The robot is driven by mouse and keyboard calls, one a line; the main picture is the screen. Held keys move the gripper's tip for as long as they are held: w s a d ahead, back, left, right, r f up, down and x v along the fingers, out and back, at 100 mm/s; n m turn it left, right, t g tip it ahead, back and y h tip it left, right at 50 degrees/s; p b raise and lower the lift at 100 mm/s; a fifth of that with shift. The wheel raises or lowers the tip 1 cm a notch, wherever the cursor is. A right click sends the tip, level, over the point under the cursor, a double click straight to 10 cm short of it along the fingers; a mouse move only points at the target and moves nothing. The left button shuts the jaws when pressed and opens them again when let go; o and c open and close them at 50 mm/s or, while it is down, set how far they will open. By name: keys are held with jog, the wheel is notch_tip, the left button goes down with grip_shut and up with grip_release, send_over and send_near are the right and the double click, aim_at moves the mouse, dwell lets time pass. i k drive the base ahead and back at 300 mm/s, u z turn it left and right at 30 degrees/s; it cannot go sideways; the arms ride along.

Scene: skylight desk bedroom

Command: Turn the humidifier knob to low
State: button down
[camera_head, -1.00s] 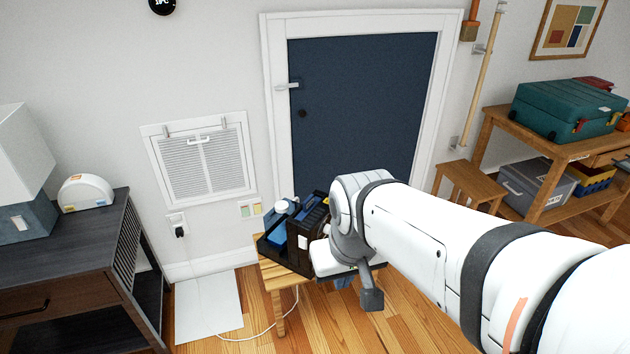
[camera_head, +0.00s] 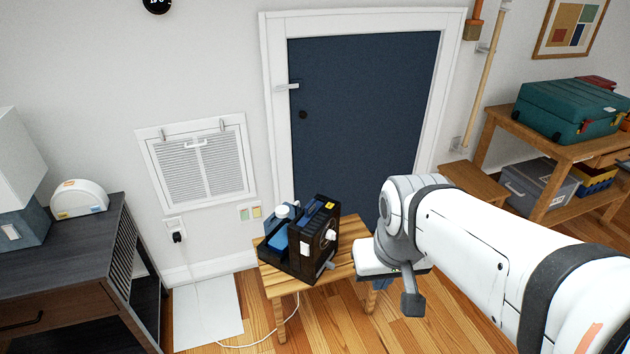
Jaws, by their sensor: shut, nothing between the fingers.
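The humidifier (camera_head: 300,240) is a black box with a blue tank and a white cap. It stands on a small wooden table (camera_head: 345,235) in front of the dark blue door. Its white knob (camera_head: 331,236) shows on the side facing my arm; the setting marks are too small to read. My gripper (camera_head: 368,258) is to the right of the humidifier and a little lower than the knob, with a gap between it and the knob. It is shut and empty. Its fingertips are hard to make out.
A white cord (camera_head: 262,342) runs across the floor from the wall outlet (camera_head: 176,232). A dark cabinet (camera_head: 80,260) stands at the left. A wooden stool (camera_head: 472,183) and a bench with a teal case (camera_head: 570,108) stand at the right.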

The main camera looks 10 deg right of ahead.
aim_at(331, 235)
jog(key=i, duration=0.9)
jog(key=z, duration=0.15)
jog(key=k, duration=0.9)
jog(key=u, duration=0.25)
jog(key=i, duration=0.6)
jog(key=z, duration=0.25)
